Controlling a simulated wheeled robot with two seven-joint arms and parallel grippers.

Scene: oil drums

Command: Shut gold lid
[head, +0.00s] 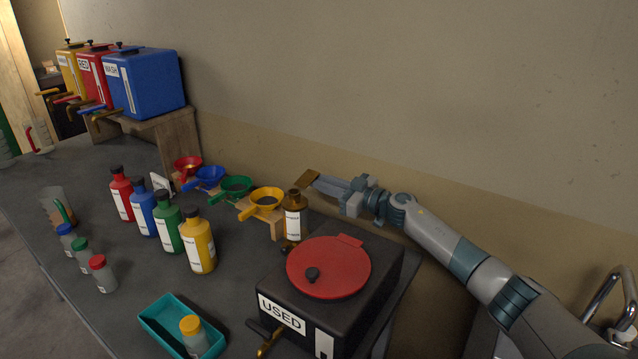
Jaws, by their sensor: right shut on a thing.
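A small brown bottle (293,222) with a white label stands upright on the dark counter, just left of my right arm. A flat gold lid (308,179) is tilted up above and beside the top of the bottle. My right gripper (322,183) reaches in from the right and is shut on the gold lid at its fingertips. I cannot tell whether the lid touches the bottle. My left gripper is not in view.
A black USED drum (377,262) with a red round lid (328,267) stands in front of the bottle. Colored funnels (267,198) sit left of it. Several colored bottles, jars and a teal tray (160,318) fill the counter's left and front.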

